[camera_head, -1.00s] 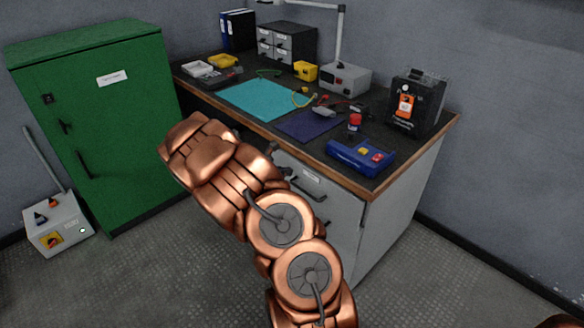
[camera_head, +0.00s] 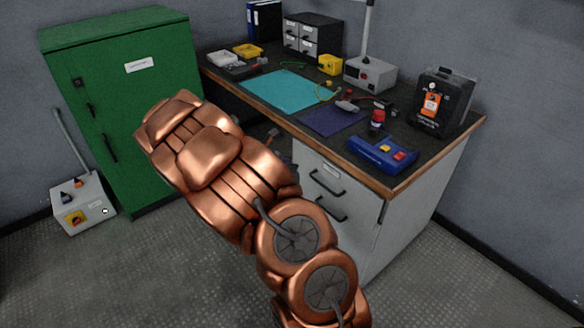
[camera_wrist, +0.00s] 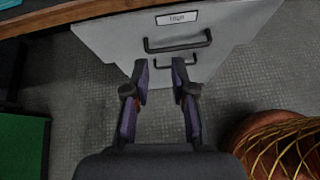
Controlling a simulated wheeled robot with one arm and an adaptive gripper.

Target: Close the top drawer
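The top drawer (camera_head: 318,170) is at the upper part of the grey cabinet under the workbench, with a white label and a dark bar handle (camera_head: 327,186). In the wrist view the drawer front (camera_wrist: 110,38) shows ahead, with its label and handle (camera_wrist: 178,46) just beyond my fingertips. I cannot tell how far the drawer stands out. My gripper (camera_wrist: 160,72) is open and empty, its two fingers apart and pointing at the drawer front, below the top handle in the picture. In the head view my copper arm hides most of the gripper and the cabinet's left part.
A second handle (camera_head: 331,212) sits below the top one. The workbench (camera_head: 398,187) overhangs the cabinet and carries a blue box (camera_head: 380,154), mats and instruments. A green cabinet (camera_head: 150,100) stands at left, with a grey box (camera_head: 82,205) beside it. The front floor is clear.

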